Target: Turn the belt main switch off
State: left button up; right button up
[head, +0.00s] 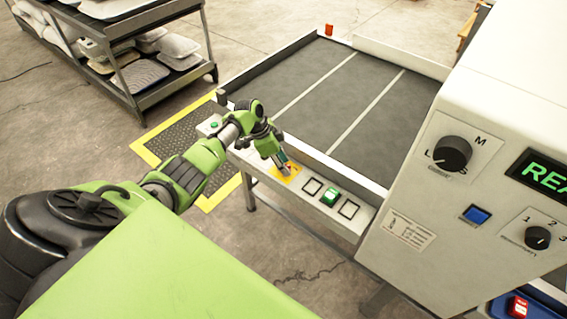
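The belt's front rail (310,160) carries a row of controls. A yellow plate (293,178) sits on it, and my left gripper (284,166) reaches down to this plate. The fingertips are close together and cover part of the plate; any knob under them is hidden, and I cannot tell whether they touch it. To the right, a green lit rocker switch (330,196) sits between two black-framed squares. I cannot read which control is labelled the belt main switch. My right gripper is not in view.
The grey belt (340,95) lies behind the rail. A white machine panel (440,200) with a black dial (452,153), a blue button (477,214) and a green display (545,175) stands at the right. A cart (140,90) with pillows is at the upper left.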

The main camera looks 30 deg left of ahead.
pick_arm(q)
jog(key=c, duration=0.6)
jog(key=shift+c, duration=0.2)
